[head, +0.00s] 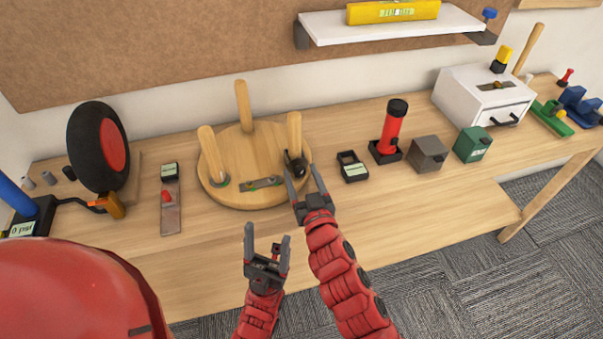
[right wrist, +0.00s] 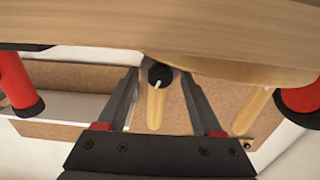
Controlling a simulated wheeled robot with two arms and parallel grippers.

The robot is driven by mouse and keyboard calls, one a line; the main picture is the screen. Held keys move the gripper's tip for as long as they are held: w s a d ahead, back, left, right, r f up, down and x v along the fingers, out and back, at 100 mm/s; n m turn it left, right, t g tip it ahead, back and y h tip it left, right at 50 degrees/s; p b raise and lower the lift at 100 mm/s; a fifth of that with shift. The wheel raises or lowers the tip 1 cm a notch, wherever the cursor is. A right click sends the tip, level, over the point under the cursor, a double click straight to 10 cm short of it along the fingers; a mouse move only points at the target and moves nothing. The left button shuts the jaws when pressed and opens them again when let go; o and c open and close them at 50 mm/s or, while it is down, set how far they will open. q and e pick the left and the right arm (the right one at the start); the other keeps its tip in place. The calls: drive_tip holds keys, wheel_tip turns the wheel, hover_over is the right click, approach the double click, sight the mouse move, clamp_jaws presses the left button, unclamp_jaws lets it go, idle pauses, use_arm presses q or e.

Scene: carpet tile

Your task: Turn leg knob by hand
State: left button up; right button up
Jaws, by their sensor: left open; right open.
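A round wooden stool top (head: 222,185) lies on the bench with its three wooden legs pointing up. A black leg knob (head: 296,165) sits at the base of the right leg (head: 294,133). My right gripper (head: 303,178) is open at the knob, its fingers pointing toward it. In the right wrist view the knob (right wrist: 159,75), with a white mark, shows between the two open fingertips, and no contact is visible. My left gripper (head: 266,238) is open and empty, lower down over the bench's front edge.
A small black tray (head: 352,167) and a red cylinder on a black base (head: 390,130) stand right of the stool. A brown strip with a red piece (head: 170,205) and a wheel (head: 97,147) are to its left. The front right bench top is clear.

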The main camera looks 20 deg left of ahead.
drive_tip(key=shift+w+a, duration=0.1)
drive_tip(key=shift+w, duration=0.05)
drive_tip(key=shift+c, duration=0.3)
clamp_jaws()
drive_tip(key=shift+f+n+b, duration=0.1)
drive_tip(key=shift+n+b, duration=0.5)
drive_tip(key=shift+n, duration=0.3)
drive_tip(key=shift+o, duration=0.3)
unclamp_jaws()
